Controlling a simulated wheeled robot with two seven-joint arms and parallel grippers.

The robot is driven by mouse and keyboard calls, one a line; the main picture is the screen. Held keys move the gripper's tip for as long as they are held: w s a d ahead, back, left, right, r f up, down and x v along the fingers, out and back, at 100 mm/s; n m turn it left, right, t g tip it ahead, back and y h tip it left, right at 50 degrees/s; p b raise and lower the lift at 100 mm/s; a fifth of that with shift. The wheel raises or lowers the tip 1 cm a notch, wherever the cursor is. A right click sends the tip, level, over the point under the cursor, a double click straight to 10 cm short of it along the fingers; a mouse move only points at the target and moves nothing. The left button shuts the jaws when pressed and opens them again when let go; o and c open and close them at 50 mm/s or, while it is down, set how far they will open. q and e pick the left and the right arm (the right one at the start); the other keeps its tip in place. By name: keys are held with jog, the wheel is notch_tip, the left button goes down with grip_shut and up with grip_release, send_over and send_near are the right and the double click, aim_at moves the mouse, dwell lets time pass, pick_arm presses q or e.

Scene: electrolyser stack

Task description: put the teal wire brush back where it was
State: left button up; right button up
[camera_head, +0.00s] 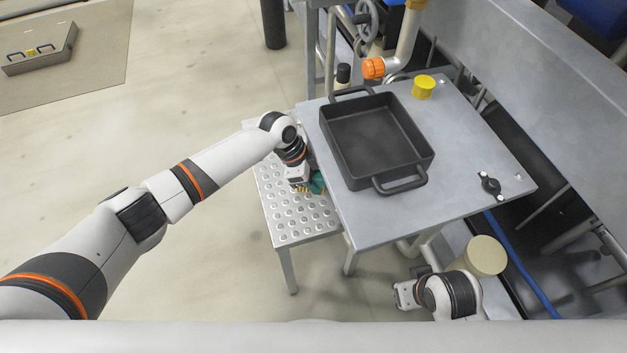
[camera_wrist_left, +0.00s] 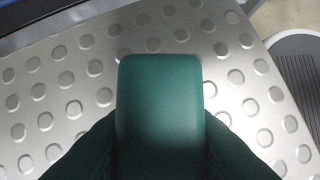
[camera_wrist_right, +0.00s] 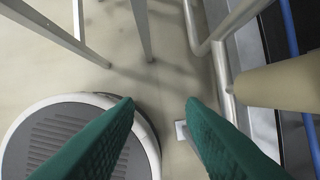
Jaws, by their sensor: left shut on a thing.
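The teal wire brush (camera_wrist_left: 160,95) fills the middle of the left wrist view, its rounded teal end between the two dark green fingers. My left gripper (camera_head: 311,186) is shut on it, over the dimpled metal step (camera_head: 290,222) beside the table's left edge. In the head view the brush is mostly hidden by the gripper, and its teal is hard to tell from the fingers. I cannot tell whether the brush touches the step. My right gripper (camera_wrist_right: 161,105) is open and empty above the floor; it also shows low in the head view (camera_head: 402,294).
A grey table (camera_head: 455,165) bears a black handled tray (camera_head: 427,160), a yellow cylinder (camera_head: 423,88) and a black knob (camera_head: 490,185). An orange-ended pipe (camera_head: 373,68) hangs behind the tray. A beige cylinder (camera_head: 486,256) stands near my right arm. The step's front part is clear.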

pick_arm(q)
jog(key=o, duration=1.1)
pick_arm(e)
jog(key=shift+r, duration=0.15)
pick_arm(q)
jog(key=shift+a+r, duration=0.1)
jog(key=shift+r, duration=0.15)
jog(key=shift+a+r+p, duration=0.3)
jog(key=shift+a+p, duration=0.05)
jog(key=shift+a, duration=0.55)
jog(key=a, duration=0.7)
jog(key=w+a, duration=0.1)
jog(key=a, duration=0.2)
jog(key=shift+a, duration=0.2)
pick_arm(e)
jog(key=x, duration=0.4)
jog(key=shift+s+f, duration=0.25)
jog(key=shift+s, duration=0.1)
